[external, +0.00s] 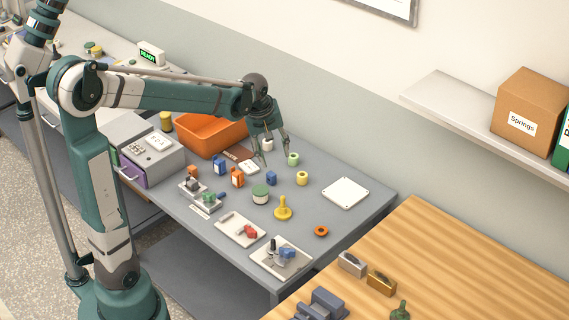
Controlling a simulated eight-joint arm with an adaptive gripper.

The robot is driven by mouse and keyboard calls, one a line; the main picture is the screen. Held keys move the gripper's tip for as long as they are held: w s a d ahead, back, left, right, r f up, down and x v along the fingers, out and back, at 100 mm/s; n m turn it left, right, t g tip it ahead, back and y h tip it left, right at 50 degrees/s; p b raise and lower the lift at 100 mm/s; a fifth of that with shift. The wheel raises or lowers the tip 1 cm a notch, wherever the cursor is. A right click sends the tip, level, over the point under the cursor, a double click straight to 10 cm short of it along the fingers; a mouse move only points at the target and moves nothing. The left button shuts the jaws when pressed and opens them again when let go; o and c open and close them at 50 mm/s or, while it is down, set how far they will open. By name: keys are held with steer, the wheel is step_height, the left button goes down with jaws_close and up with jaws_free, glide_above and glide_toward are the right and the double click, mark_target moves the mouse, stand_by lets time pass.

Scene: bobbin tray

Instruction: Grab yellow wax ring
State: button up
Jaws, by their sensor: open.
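A short yellow ring (302,179), like a small cylinder with a hollow top, stands on the grey table; it looks like the wax ring. My gripper (272,156) hangs above the table, up and to the left of the yellow ring in the picture. Its fingers point down and are spread apart, with nothing visibly held. A pale green ring (293,159) appears close to the right fingertip; I cannot tell how far apart they are. A yellow piece with a round base and upright peg (283,209) stands nearer the front.
A white and green spool (260,194), blue block (271,178) and orange ring (321,231) lie nearby. A white plate (346,193) is at right. An orange bin (211,136) stands behind left. Fixtures (281,257) line the front edge. Table between ring and plate is clear.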

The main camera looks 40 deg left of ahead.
steer(key=w+a+f+n+g+p, duration=0.25)
steer(key=w+f+n, duration=0.3)
steer(key=w, duration=0.55)
steer(key=n+p, duration=0.3)
glide_above(302, 175)
steer(key=d, duration=0.1)
step_height(302, 175, down, 9)
steer(key=shift+s+f+n+g, duration=0.15)
steer(key=shift+s+n+g, duration=0.1)
steer(key=shift+s+g, duration=0.15)
steer(key=shift+f, duration=1.3)
steer(key=shift+a+f, duration=0.15)
steer(key=shift+f, duration=2.45)
steer(key=c, duration=0.9)
